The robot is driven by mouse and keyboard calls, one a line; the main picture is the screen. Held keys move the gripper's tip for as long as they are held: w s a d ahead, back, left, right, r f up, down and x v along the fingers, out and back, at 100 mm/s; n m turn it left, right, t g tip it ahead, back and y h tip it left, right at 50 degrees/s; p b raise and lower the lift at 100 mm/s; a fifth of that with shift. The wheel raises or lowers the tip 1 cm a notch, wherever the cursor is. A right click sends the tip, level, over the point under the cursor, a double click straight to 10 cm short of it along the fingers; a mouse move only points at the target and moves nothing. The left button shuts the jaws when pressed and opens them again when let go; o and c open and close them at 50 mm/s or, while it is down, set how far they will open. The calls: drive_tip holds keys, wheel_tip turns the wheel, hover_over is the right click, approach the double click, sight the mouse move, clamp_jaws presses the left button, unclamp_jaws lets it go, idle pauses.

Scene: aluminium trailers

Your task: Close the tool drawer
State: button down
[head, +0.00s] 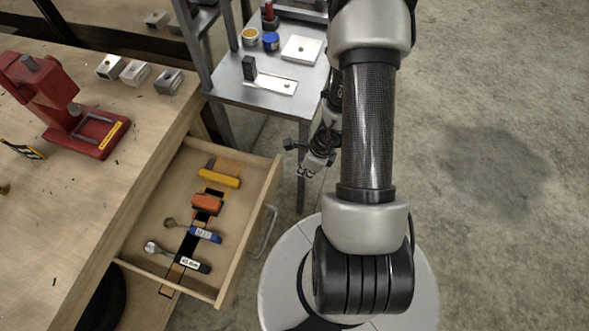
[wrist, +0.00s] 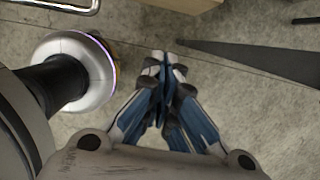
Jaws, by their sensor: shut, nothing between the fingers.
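The wooden tool drawer (head: 180,240) is pulled open from the workbench, with its front panel (head: 254,225) facing right. A metal bar handle (head: 265,230) is on the front panel. Inside lie several tools with yellow, orange, blue and black handles. My gripper (head: 307,172) is to the right of the drawer's far front corner, apart from it, and partly hidden by my arm. In the wrist view my gripper (wrist: 165,58) has its fingertips together with nothing between them. A metal bar, apparently the handle (wrist: 70,4), shows at that view's top left edge.
The wooden workbench (head: 75,190) holds a red vise (head: 65,100) and several metal blocks. A grey metal table (head: 235,85) with jars and plates stands behind the drawer. Concrete floor (head: 500,240) is clear at the right.

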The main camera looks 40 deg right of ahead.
drive_tip(key=w+a+f+b, duration=0.3)
drive_tip(key=w+f, duration=0.2)
drive_tip(key=f, duration=0.3)
drive_tip(key=shift+a+f, duration=0.35)
drive_tip(key=shift+w, duration=0.15)
